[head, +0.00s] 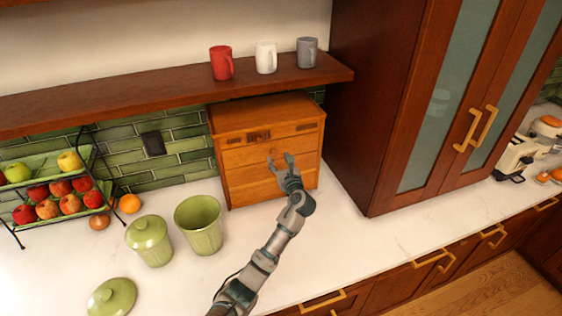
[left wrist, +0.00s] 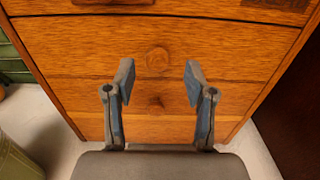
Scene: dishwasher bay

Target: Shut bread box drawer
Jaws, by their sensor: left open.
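The wooden bread box (head: 244,172) stands on the white counter under the shelf, against the green tile wall. Its front has stacked panels with seams between them, and they look nearly flush; I cannot tell whether a drawer sticks out slightly. My left gripper (head: 281,163) is open and empty in front of the box's right half. In the left wrist view, its two fingers (left wrist: 159,80) are spread before the wooden front (left wrist: 70,62), with a round knob (left wrist: 157,60) between the tips. I cannot tell whether they touch it. My right gripper is not in view.
Green canisters (head: 201,230) (head: 150,245) and a loose lid (head: 112,297) stand left of my arm. A fruit rack (head: 48,165) is at far left. Several mugs (head: 265,57) sit on the shelf (head: 150,97) above. A tall cabinet (head: 385,110) bounds the right.

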